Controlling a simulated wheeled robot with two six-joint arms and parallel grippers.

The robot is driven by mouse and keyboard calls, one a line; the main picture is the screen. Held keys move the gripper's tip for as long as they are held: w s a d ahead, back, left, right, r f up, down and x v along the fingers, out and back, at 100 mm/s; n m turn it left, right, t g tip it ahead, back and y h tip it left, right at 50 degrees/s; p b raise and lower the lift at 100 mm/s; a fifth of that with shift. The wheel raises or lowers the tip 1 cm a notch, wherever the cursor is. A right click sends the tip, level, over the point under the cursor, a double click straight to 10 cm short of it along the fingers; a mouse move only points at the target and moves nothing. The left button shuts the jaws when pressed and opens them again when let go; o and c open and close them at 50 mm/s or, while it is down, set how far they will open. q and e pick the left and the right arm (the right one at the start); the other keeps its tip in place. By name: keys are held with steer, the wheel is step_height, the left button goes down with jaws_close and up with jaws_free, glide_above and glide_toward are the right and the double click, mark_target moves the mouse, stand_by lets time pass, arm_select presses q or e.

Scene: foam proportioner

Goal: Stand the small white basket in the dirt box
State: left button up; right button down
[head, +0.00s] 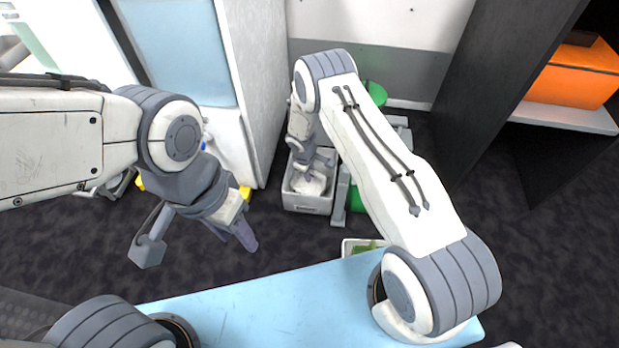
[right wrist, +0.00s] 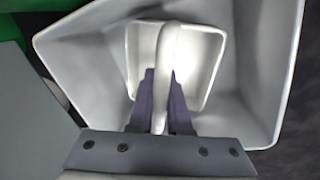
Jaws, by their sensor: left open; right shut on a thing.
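The small white basket (head: 313,187) is inside the grey box (head: 307,207) on the floor, which I take as the dirt box; its front label is too small to read. In the right wrist view the basket (right wrist: 205,65) lies within the walls of the box (right wrist: 265,110). My right gripper (right wrist: 161,85) is shut on the basket's handle, reaching down into the box; it also shows in the head view (head: 306,174). The basket looks roughly upright, but I cannot tell whether it touches the bottom. My left gripper (head: 243,232) is open and empty, away from the box.
A grey frame with green parts (head: 362,196) stands close to the right of the box. A white cabinet (head: 258,80) stands behind to the left, a dark shelf with an orange box (head: 570,78) to the right. A small white tray with green content (head: 356,246) is nearer me.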

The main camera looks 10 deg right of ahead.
steer(key=shift+w+d+f, duration=0.1)
steer(key=shift+w+f, duration=0.1)
steer(key=shift+f, duration=0.25)
arm_select(q)
steer(key=shift+f, duration=0.5)
arm_select(e)
steer(key=shift+r, duration=0.2)
steer(key=shift+f+b, duration=0.35)
steer(key=shift+f, duration=0.05)
steer(key=c, duration=0.9)
jaws_free()
arm_select(q)
steer(key=shift+f, duration=0.25)
arm_select(e)
steer(key=shift+o, duration=0.2)
steer(key=shift+r, duration=0.1)
arm_select(q)
steer(key=shift+r, duration=0.1)
arm_select(e)
steer(key=shift+r, duration=0.1)
